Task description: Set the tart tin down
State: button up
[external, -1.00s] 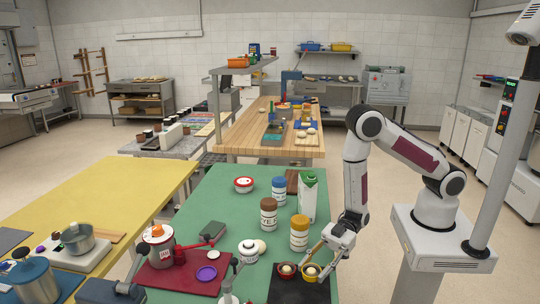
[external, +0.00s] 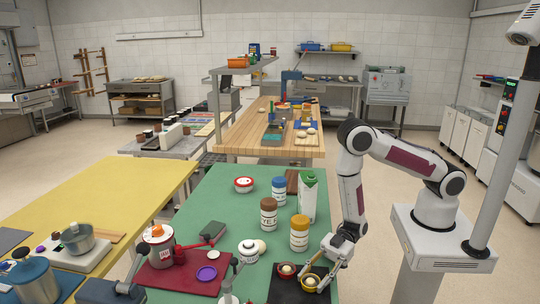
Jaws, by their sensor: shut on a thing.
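A yellow tart tin (external: 309,284) with a pale filling is between the fingers of my gripper (external: 313,277), which is shut on it. The tin is at or just above the black tray (external: 283,293) at the near right of the green table. I cannot tell whether it touches the tray. A red tart tin (external: 286,272) with a pale filling sits on the tray, close to the left of the yellow one.
The table's right edge is close by.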

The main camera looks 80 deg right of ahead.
jog(key=shift+f, duration=0.15)
jog(key=o, duration=1.1)
jog(key=shift+v, duration=6)
jog(key=shift+o, duration=0.3)
